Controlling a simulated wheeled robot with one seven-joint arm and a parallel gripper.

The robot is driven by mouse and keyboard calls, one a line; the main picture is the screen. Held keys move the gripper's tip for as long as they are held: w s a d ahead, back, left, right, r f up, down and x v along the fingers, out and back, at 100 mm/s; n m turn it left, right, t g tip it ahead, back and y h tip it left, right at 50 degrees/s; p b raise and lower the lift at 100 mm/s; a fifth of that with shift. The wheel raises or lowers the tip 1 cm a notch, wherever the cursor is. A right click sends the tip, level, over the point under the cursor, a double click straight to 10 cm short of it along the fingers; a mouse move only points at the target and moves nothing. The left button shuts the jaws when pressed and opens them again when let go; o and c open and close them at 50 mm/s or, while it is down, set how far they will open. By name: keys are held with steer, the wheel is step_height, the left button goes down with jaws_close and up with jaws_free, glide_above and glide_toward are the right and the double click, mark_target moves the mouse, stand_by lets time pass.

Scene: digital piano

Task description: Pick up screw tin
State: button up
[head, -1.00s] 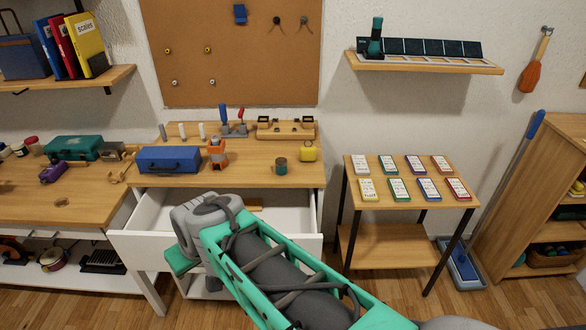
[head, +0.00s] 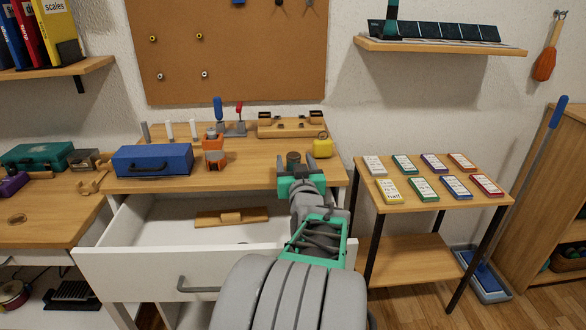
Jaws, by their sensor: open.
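A small round tin (head: 293,156) with a brownish top, which I take for the screw tin, stands upright on the wooden desk top (head: 255,178) in the head view. My gripper (head: 296,163) is open, with its two fingers pointing away from me toward the tin. In the picture one finger shows at each side of the tin. My gripper hides the tin's lower part. I cannot tell whether the fingers are around the tin or just in front of it, and I see no clear contact.
A yellow object (head: 322,147) stands close to the right of the tin. An orange device (head: 213,153) and a blue toolbox (head: 152,160) stand to the left. An open white drawer (head: 140,267) juts out below the desk top. A side table with cards (head: 388,190) is at right.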

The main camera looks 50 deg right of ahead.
mark_target(292, 153)
steer(key=x, duration=0.5)
steer(key=shift+w+d, duration=0.2)
steer(key=shift+w, duration=0.05)
steer(key=shift+c, duration=0.2)
jaws_close()
